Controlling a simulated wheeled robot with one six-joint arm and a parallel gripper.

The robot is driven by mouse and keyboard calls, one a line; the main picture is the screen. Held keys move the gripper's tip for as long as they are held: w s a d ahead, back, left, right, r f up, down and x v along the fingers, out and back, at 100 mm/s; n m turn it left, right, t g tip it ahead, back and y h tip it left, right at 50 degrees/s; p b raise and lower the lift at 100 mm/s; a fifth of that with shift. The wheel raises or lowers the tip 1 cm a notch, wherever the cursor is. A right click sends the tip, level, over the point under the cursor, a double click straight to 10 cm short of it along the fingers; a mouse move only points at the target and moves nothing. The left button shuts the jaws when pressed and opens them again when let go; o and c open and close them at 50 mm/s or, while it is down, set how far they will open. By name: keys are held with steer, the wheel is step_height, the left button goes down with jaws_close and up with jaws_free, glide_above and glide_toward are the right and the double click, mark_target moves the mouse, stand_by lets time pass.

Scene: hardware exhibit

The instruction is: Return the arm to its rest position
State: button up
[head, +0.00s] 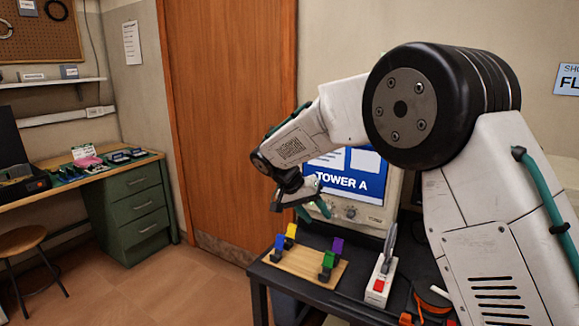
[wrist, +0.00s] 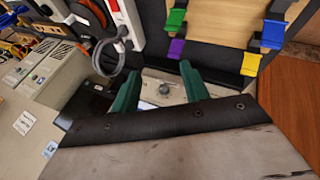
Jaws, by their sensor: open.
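My white and black arm reaches in from the right in the head view. My gripper (head: 300,200) hangs in front of the monitor (head: 378,190), which reads "TOWER A". In the wrist view my gripper (wrist: 160,85) shows two green fingers set apart, with nothing between them but the view of the monitor's front and its round knob behind. The gripper is open and empty. It is above and apart from the wooden board (head: 305,266) on the black table.
The board carries blue, yellow, purple and green clips (head: 328,259). Cables lie at the table's right. A green drawer bench (head: 140,205) and stool (head: 25,240) stand left; floor between is clear.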

steer(key=s+d+r+n+y, duration=0.1)
steer(key=s+d, duration=0.5)
steer(key=s, duration=0.8)
steer(key=s+d+r+n+y, duration=0.1)
steer(key=s+d+r+y, duration=0.2)
steer(key=s+d, duration=0.4)
steer(key=s+d+r+n+y, duration=0.2)
steer(key=s+d, duration=0.5)
steer(key=s, duration=1.4)
steer(key=shift+s+r, duration=0.2)
steer(key=shift+r, duration=0.55)
